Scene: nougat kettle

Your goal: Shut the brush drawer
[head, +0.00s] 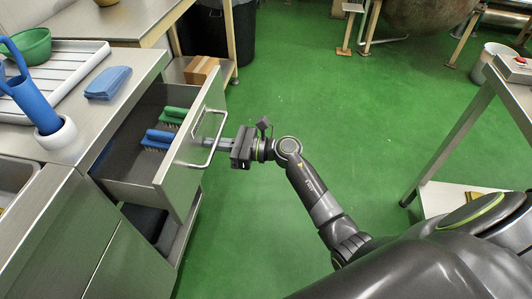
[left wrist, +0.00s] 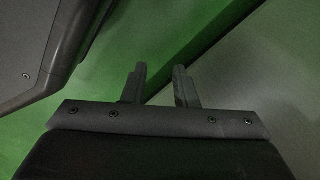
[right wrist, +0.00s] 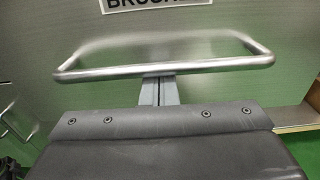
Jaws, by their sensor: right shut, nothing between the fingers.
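The brush drawer (head: 182,178) stands open, pulled out from the steel counter. Green brushes (head: 174,113) and blue brushes (head: 157,139) lie inside it. Its metal bar handle (head: 219,127) is on the front panel; the handle also shows in the right wrist view (right wrist: 215,66), below a partly cut-off label (right wrist: 157,3). My right gripper (head: 208,143) is shut and empty, its fingertips at the handle bar, pointing at the drawer front. I cannot tell whether they touch. My left gripper (left wrist: 161,85) is open and empty in the left wrist view, away from the drawer.
On the counter are a folded blue cloth (head: 108,82), a white holder (head: 57,137) with a blue tool, a white tray (head: 75,58) and a green bowl (head: 28,46). A steel table (head: 450,125) stands at the right. The green floor between is clear.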

